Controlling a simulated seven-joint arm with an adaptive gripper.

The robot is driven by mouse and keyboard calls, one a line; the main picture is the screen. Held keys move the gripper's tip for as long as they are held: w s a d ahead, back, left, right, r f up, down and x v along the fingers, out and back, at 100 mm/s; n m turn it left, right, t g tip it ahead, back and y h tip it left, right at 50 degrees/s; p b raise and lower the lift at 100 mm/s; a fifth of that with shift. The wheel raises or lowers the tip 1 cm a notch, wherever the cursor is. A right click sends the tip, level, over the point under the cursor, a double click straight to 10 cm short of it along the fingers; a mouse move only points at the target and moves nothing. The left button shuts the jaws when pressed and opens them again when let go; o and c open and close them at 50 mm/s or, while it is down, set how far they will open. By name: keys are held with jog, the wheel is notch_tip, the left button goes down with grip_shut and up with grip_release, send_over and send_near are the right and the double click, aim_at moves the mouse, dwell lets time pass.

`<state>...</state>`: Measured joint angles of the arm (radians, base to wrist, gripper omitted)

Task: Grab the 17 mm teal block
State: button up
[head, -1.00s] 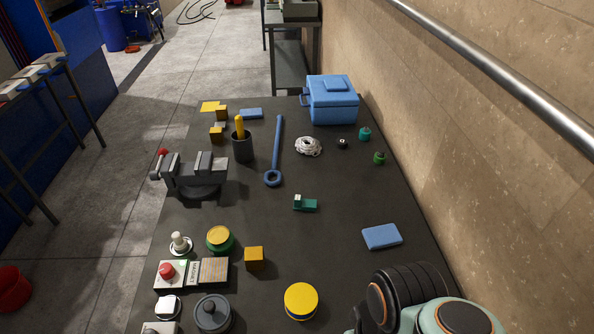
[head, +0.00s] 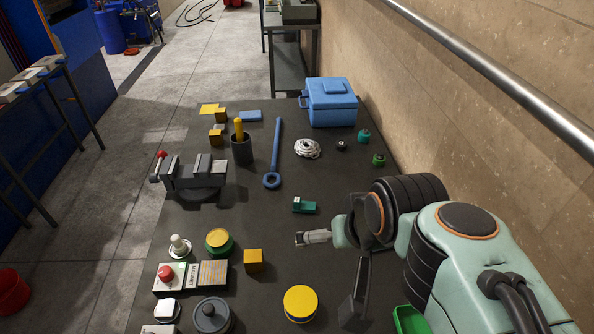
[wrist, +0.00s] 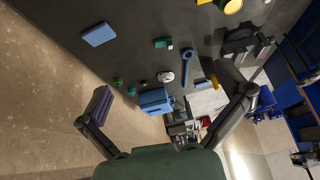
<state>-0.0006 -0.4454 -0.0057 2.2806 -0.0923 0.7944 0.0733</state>
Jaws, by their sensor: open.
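A small teal block (head: 310,207) lies near the middle of the dark table, with a pale-topped raised part at its left end. It also shows in the wrist view (wrist: 160,43), near the top. I cannot read a size on it. My gripper (head: 326,277) is open and empty, reaching in from the right, nearer to the camera than the block. In the wrist view my gripper (wrist: 166,88) has its two fingers wide apart. The block lies beyond the fingertips and apart from them.
A vise (head: 195,173), a blue wrench (head: 278,150), a black cup (head: 241,150) and a blue box (head: 332,103) stand farther back. A yellow-topped round tin (head: 300,303) and an orange cube (head: 253,261) are nearer. A blue slab (wrist: 99,34) lies near the wall side.

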jog(key=w+r+t, duration=0.2)
jog(key=w+r, duration=0.2)
jog(key=w, duration=0.7)
jog(key=m, duration=0.2)
send_over(305, 203)
jog(key=s, duration=0.2)
notch_tip(305, 203, down, 19)
jog(key=shift+g, duration=0.7)
jog(key=f, duration=0.4)
jog(key=s+f, duration=0.1)
jog(key=f, duration=0.3)
jog(key=s+f, duration=0.1)
jog(key=f, duration=0.3)
jog(key=shift+d+f, duration=0.15)
jog(key=shift+f, duration=0.05)
jog(key=x, duration=0.4)
jog(key=shift+w+f, duration=0.2)
jog(key=shift+f, duration=0.05)
jog(key=shift+w+f, duration=0.35)
jog(key=shift+f, duration=0.25)
jog(key=c, duration=1.2)
